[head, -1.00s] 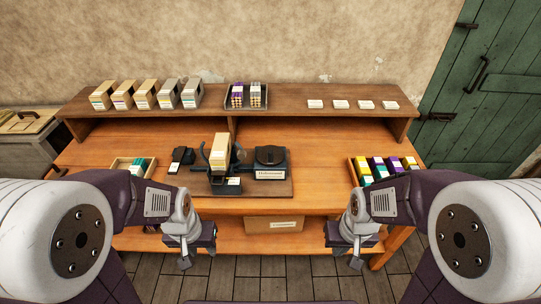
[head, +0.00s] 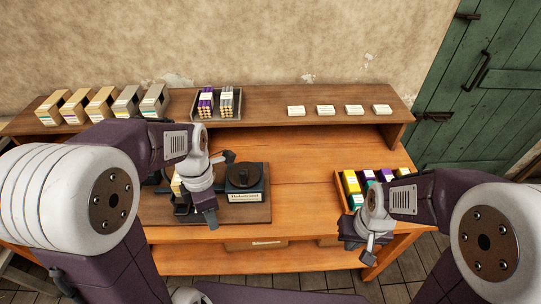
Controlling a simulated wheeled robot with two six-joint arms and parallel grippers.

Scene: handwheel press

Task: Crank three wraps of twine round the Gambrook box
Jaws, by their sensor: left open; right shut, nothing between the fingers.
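A tan box (head: 177,187) stands in the dark winding press on a brown baseboard (head: 250,213); my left arm hides most of both. I cannot read a name on this box. Right of it stands a dark unit (head: 245,182) with a round black top and a white label. My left gripper (head: 212,222) is open, in front of the press and left of the labelled unit; whether it touches anything is unclear. My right gripper (head: 367,256) is shut and empty, at the bench's front right, below a tray of coloured spools.
The spool tray (head: 341,190) sits at the bench's right. The raised shelf (head: 270,108) holds several tan and grey boxes (head: 101,104), a tray of purple and grey rolls (head: 217,102) and several white cards (head: 326,110). The bench between press and spool tray is clear.

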